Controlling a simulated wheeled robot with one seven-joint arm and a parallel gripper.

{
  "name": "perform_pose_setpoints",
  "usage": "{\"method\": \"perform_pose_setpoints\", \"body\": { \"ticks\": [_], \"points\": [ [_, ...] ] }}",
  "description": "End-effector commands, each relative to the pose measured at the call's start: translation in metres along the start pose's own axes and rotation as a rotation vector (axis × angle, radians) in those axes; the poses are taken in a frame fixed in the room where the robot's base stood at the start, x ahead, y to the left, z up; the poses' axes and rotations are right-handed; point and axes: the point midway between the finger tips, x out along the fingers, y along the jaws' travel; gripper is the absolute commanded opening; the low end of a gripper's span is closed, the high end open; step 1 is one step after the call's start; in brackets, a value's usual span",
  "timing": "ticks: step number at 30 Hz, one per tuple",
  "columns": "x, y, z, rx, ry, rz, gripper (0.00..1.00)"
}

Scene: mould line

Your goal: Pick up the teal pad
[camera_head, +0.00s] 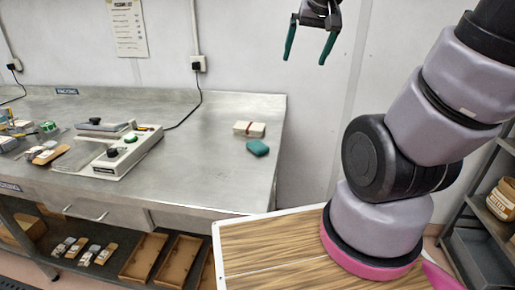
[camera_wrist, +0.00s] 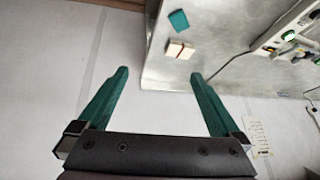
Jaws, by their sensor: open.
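The teal pad (camera_head: 258,148) lies flat on the grey metal bench near its right end. It also shows in the wrist view (camera_wrist: 178,20), near the top. A pale block with a red band (camera_head: 249,129) lies just behind the pad, apart from or close to it. My gripper (camera_head: 307,58) is raised high, above and to the right of the bench end, with its two green fingers spread and nothing between them. In the wrist view the open fingers (camera_wrist: 158,72) show wall and bench edge between them, with the pad beyond the fingertips.
A press-like device (camera_head: 122,157) with a green knob stands to the left, with small items farther left. Wooden trays (camera_head: 145,257) sit on the lower shelf. A shelf with a jar (camera_head: 502,200) stands at the right.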

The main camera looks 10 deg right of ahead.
Motion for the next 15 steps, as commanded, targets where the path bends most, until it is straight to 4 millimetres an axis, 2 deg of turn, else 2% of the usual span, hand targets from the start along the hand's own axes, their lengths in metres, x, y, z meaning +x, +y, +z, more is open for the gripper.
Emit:
{"method": "perform_pose_setpoints", "body": {
  "ticks": [1, 7, 11, 15],
  "points": [
    [0.023, 0.000, -0.007, -0.045, -0.021, 0.028, 1.00],
    [0.105, -0.006, -0.027, -0.233, -0.061, 0.070, 1.00],
    [0.162, -0.018, -0.028, -0.352, -0.093, 0.045, 1.00],
    [0.220, -0.035, -0.017, -0.464, -0.127, -0.022, 1.00]
  ]
}}
